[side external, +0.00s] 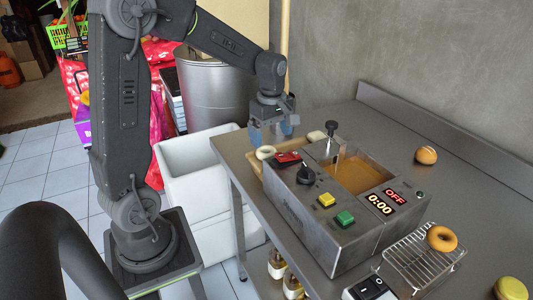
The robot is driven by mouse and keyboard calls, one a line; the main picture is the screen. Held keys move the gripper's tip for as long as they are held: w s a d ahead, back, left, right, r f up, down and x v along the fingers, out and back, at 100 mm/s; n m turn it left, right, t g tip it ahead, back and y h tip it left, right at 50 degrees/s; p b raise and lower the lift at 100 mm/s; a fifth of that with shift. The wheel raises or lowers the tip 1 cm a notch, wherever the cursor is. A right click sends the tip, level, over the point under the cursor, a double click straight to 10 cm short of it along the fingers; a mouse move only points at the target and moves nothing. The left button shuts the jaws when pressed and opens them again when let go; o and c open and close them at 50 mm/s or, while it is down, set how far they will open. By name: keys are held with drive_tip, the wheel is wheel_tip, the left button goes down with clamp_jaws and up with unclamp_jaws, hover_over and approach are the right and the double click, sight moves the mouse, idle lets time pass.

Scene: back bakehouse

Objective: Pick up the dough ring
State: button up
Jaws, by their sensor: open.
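A pale dough ring (265,153) lies at the left end of a wooden board (254,163) behind the fryer. A second pale ring (316,136) shows farther right, beside the fryer's back edge; I cannot tell exactly what it rests on. My gripper (272,138) points down above the board, close to the first ring in the picture. Its bluish fingers are apart with nothing visible between them. The gap between fingertips and ring is hard to judge from this side.
The fryer (318,239), with brown oil (357,174) and an OFF display, fills the middle of the steel table (456,190). A wire rack (413,264) holds a browned ring (441,238). A bun (426,156) sits near the wall. White bins (195,175) stand left of the table.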

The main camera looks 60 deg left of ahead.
sight(268, 150)
drive_tip(key=shift+s+a+f, duration=0.1)
drive_tip(key=shift+s+f, duration=0.05)
drive_tip(key=shift+f, duration=0.75)
drive_tip(key=shift+s+a+f, duration=0.1)
drive_tip(key=shift+s+f, duration=0.05)
drive_tip(key=shift+f, duration=0.8)
drive_tip(key=shift+s+a+f, duration=0.1)
drive_tip(key=shift+s+f, duration=0.05)
drive_tip(key=shift+f, duration=0.75)
drive_tip(key=c, duration=0.8)
